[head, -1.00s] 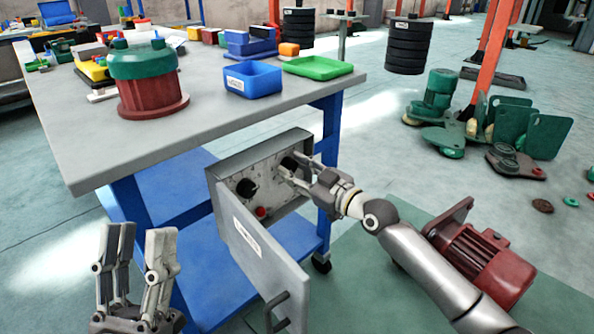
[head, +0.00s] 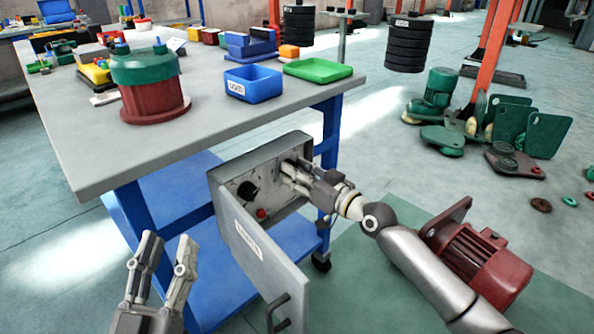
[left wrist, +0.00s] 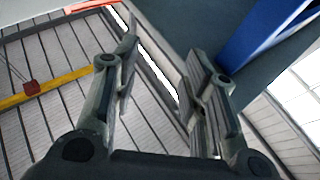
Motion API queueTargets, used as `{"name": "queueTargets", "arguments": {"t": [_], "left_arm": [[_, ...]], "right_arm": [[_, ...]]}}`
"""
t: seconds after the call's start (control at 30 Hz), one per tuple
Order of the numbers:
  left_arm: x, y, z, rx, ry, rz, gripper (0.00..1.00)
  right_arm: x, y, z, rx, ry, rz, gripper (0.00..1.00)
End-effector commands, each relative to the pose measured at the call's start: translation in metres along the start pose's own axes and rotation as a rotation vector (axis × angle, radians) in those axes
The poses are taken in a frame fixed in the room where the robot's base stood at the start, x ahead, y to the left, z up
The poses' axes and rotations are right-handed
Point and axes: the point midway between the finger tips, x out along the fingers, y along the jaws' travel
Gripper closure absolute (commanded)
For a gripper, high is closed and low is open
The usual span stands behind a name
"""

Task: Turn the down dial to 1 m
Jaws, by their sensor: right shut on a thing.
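A grey control box (head: 232,165) with its door (head: 258,252) hanging open stands at the front of the workbench. Its panel carries a black dial (head: 247,190) on the left and a red button (head: 262,213) below. My right gripper (head: 288,172) is at the panel's right side, shut on the right-hand dial, which its fingers now mostly hide. The dial markings are too small to read. My left gripper (head: 168,240) is open and empty, left of the door; its spread fingers also show in the left wrist view (left wrist: 158,75).
The grey workbench (head: 75,150) above holds a red and green motor part (head: 150,90), a blue bin (head: 253,97) and a green tray (head: 318,69). A red motor (head: 480,268) lies right of my right arm.

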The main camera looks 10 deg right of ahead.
Motion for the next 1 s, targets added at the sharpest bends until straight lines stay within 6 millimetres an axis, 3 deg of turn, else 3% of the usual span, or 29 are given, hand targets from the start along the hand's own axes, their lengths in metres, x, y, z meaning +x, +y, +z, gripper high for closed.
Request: {"name": "queueTargets", "arguments": {"t": [0.37,0.87,0.9,1.0], "left_arm": [[-0.002,-0.003,0.019,0.004,-0.108,-0.006,0.60],[-0.002,-0.003,0.022,0.005,-0.119,-0.007,0.60],[-0.002,-0.003,0.022,0.005,-0.119,-0.007,0.60],[-0.002,-0.003,0.022,0.005,-0.119,-0.007,0.60]], "right_arm": [[0.000,0.000,0.001,0.149,-0.002,0.000,0.89],[0.000,0.000,0.001,0.165,-0.002,0.000,0.89],[0.000,0.000,0.001,0.165,-0.002,0.000,0.60],[0.000,0.000,0.001,0.164,-0.002,0.000,0.47]]}}
